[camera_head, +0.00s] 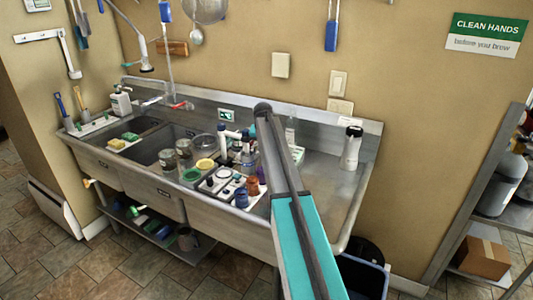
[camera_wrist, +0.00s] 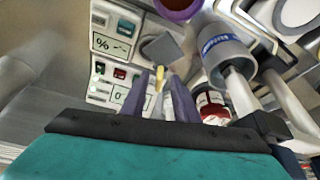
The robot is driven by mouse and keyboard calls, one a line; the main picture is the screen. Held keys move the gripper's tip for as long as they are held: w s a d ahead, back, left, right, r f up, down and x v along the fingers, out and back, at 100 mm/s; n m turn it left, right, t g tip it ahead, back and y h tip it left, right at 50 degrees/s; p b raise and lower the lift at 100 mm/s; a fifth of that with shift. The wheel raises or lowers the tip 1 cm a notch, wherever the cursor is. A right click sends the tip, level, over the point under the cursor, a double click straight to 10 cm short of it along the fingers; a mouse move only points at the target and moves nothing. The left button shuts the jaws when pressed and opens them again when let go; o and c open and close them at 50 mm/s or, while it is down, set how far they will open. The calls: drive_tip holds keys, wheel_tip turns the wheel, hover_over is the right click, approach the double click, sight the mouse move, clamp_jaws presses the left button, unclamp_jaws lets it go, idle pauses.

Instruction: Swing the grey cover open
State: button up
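A small grey square plate (camera_wrist: 163,49), which looks like the grey cover, shows in the wrist view just beyond my fingertips. In the head view my arm hides the gripper, and I cannot make out the cover there.
A grey cylinder with a blue label (camera_wrist: 226,50) and a purple-rimmed round thing (camera_wrist: 178,5) are close to my fingers. Jars, cups and bottles crowd the middle of the steel sink counter (camera_head: 325,180).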

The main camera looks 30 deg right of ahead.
drive_tip(key=shift+r, duration=0.15)
drive_tip(key=shift+r, duration=0.15)
drive_tip(key=b+v, duration=0.3)
drive_tip(key=v, duration=1)
drive_tip(key=shift+s, duration=0.15)
